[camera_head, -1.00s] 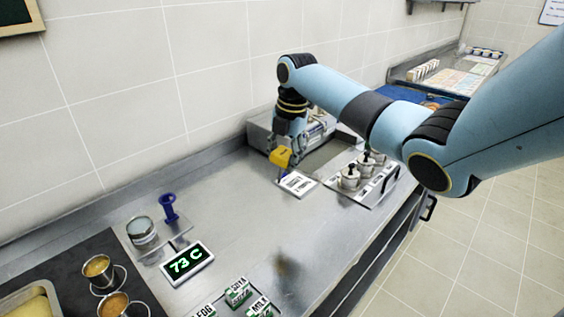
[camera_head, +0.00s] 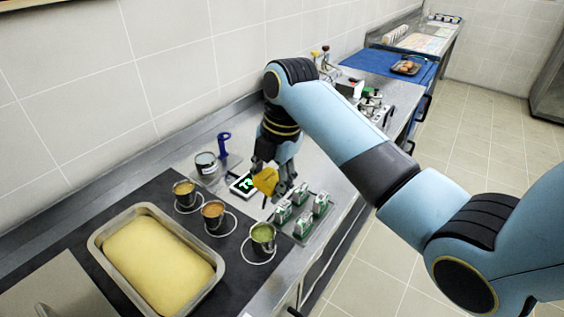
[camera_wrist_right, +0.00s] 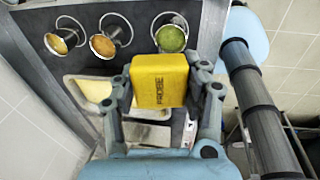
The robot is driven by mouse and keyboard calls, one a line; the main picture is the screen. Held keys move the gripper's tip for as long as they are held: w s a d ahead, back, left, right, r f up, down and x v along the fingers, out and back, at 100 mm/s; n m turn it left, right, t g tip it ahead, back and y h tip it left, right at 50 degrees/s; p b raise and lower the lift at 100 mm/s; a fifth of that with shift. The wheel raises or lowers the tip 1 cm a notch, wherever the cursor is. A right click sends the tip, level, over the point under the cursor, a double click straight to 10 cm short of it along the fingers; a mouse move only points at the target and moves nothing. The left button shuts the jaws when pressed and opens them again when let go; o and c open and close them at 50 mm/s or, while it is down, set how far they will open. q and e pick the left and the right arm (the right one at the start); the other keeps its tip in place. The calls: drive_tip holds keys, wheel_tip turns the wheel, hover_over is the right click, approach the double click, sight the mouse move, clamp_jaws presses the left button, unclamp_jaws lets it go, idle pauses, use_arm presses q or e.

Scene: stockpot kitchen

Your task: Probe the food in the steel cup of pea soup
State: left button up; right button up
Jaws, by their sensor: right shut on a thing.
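The steel cup of pea soup (camera_head: 263,238), with green contents, stands in a wire ring on the dark mat, the rightmost of three cups. It also shows at the top of the right wrist view (camera_wrist_right: 171,39). My right gripper (camera_head: 273,187) is shut on the yellow block marked PROBE (camera_wrist_right: 160,80). In the head view the probe (camera_head: 265,181) is above and behind the green cup, apart from it. A thin tip points down below the block. The display (camera_head: 241,186) with green digits is partly hidden by my gripper. My left gripper is not in view.
Two more cups, one yellow (camera_head: 184,194) and one orange (camera_head: 213,214), stand left of the green one. A metal tray (camera_head: 98,242) of yellow food is in front. Several small labelled boxes (camera_head: 301,197) stand right. A blue holder (camera_head: 223,146) and a tin (camera_head: 206,166) stand behind.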

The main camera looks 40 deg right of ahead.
sight(269, 196)
drive_tip(key=shift+s+a+f, duration=0.2)
drive_tip(key=shift+s+a, duration=0.2)
drive_tip(key=shift+a, duration=0.15)
drive_tip(key=shift+s+a+f, duration=0.2)
drive_tip(key=shift+s, duration=0.05)
drive_tip(key=shift+s+d+f, duration=0.1)
drive_tip(key=shift+d+f, duration=0.1)
drive_tip(key=shift+f, duration=0.6)
use_arm(q)
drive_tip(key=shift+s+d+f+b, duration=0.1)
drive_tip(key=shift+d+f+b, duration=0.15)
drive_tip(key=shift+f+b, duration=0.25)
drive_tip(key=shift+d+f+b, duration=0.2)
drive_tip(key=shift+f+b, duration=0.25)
drive_tip(key=shift+b, duration=0.05)
use_arm(e)
wheel_tip(269, 196, down, 7)
drive_tip(key=shift+r, duration=0.2)
idle(2.6)
